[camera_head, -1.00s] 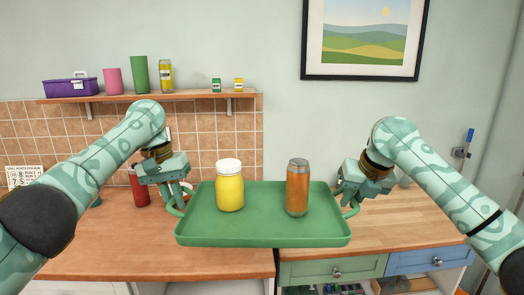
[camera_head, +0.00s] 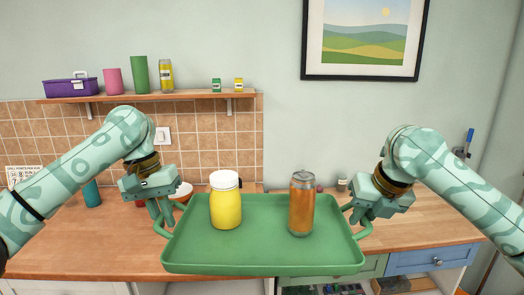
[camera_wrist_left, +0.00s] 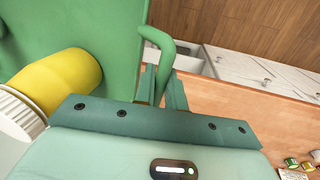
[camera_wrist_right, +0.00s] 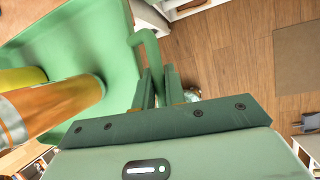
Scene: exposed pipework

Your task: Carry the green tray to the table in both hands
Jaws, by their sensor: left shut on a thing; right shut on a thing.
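The green tray (camera_head: 264,255) is held up in front of the wooden counter in the head view, about level. A yellow jar with a white lid (camera_head: 226,208) stands upright on its left half. An orange can (camera_head: 301,208) stands upright on its right half. My left gripper (camera_head: 162,228) is shut on the tray's left handle, which also shows in the left wrist view (camera_wrist_left: 162,45). My right gripper (camera_head: 361,225) is shut on the tray's right handle, seen in the right wrist view (camera_wrist_right: 147,45) too.
The wooden counter (camera_head: 80,250) runs behind the tray, with a teal cup (camera_head: 92,194) and a white bowl (camera_head: 184,192) on it. A wall shelf (camera_head: 150,97) above holds several containers. Drawers (camera_head: 437,260) are below the counter at right.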

